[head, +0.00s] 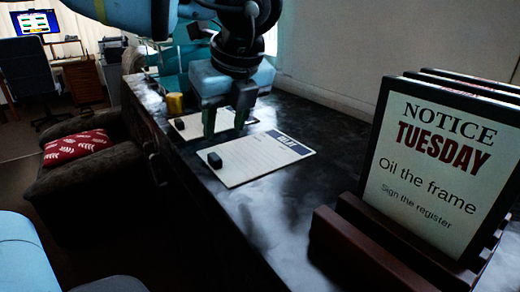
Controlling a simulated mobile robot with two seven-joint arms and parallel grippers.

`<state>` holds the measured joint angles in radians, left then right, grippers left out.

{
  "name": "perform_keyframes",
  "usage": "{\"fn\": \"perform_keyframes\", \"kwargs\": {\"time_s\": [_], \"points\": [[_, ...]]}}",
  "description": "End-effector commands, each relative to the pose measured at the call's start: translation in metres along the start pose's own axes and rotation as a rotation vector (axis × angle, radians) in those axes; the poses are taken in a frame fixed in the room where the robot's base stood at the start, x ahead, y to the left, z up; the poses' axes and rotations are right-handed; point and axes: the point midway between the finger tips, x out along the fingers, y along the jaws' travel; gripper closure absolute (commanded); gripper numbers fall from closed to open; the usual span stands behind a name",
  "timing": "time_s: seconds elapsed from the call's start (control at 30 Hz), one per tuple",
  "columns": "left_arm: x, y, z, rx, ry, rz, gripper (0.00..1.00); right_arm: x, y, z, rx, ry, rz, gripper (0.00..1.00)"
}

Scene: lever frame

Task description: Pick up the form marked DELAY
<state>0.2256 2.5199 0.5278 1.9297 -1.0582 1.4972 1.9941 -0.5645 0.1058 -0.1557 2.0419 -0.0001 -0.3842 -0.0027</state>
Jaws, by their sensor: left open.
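Two white paper forms lie on the dark glossy counter (297,200). The near form (256,164) has a dark header band with lettering too small and slanted to read surely, and a small black block (215,160) sits on its left end. The far form (190,132) lies just behind it, partly hidden by my left gripper, with another small black block (179,124) on its left end. I cannot tell which one is marked DELAY. My left gripper (226,124) is open, pointing down over the far form, its fingers apart with nothing visible between them. My right gripper is out of view.
A framed notice (425,165) reading "NOTICE TUESDAY, Oil the frame, Sign the register" stands in a dark wooden rack (365,250) at the right. A yellow cylinder (175,104) stands beyond the forms. An armchair with a red cushion (77,148) is left of the counter.

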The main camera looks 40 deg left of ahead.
Motion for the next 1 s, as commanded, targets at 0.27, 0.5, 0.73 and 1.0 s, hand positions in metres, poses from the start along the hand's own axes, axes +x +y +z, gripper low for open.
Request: {"fn": "perform_keyframes", "kwargs": {"time_s": [0.27, 0.5, 0.73, 1.0], "points": [[0.022, 0.001, 0.000, 0.001, 0.004, 0.003, 0.58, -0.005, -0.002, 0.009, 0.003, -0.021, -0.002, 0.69], [0.030, 0.002, 0.001, 0.002, 0.004, 0.002, 0.58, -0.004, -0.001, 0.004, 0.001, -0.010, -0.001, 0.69], [0.059, 0.010, 0.004, 0.002, 0.007, 0.002, 0.58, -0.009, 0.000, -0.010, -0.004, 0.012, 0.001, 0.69], [0.079, 0.009, 0.003, 0.002, 0.004, 0.001, 0.58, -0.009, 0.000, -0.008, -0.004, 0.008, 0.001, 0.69]]}}
